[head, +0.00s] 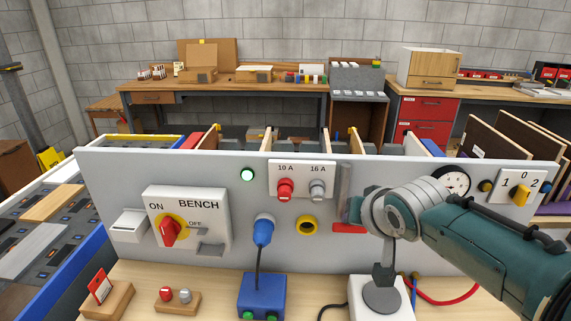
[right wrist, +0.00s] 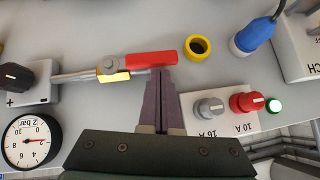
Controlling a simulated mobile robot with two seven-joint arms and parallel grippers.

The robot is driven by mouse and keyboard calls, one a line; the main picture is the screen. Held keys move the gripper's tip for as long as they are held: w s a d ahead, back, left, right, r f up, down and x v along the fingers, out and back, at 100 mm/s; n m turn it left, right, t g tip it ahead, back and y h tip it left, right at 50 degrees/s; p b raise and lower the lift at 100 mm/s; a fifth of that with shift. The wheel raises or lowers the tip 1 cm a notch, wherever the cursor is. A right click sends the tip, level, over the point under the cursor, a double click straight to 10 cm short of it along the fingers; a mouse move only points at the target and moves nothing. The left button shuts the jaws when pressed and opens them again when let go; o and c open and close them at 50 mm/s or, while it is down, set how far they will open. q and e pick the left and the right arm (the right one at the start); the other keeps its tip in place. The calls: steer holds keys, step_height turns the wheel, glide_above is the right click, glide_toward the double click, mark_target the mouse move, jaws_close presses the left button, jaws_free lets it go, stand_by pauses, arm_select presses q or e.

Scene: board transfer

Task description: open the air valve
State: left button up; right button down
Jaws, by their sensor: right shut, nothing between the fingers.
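The air valve is on the grey panel, with a brass body (right wrist: 115,76) at the end of a metal pipe. Its red lever (right wrist: 150,58) lies roughly in line with the pipe. In the head view the red lever (head: 349,229) shows low on the panel, and my right arm hides the valve body. My right gripper (right wrist: 160,72) is shut and empty. Its fingertips are at the lever's edge, near its middle; I cannot tell whether they touch. In the head view the fingers (head: 343,212) point down just above the lever. My left gripper is out of view.
A pressure gauge (right wrist: 30,141) and a black plus knob (right wrist: 16,76) sit beside the valve. A yellow-ringed socket (head: 307,225), a blue plug (head: 263,231) and 10 A and 16 A knobs (head: 317,190) are close by. A white box (head: 364,300) stands below on the bench.

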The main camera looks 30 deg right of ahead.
steer(key=shift+a+f, duration=0.1)
steer(key=shift+f, duration=0.05)
stand_by(0.5)
steer(key=w+r+p+v, duration=0.2)
steer(key=p+v, duration=0.4)
steer(key=v, duration=0.7)
steer(key=shift+d+p, duration=0.35)
steer(key=shift+p, duration=0.05)
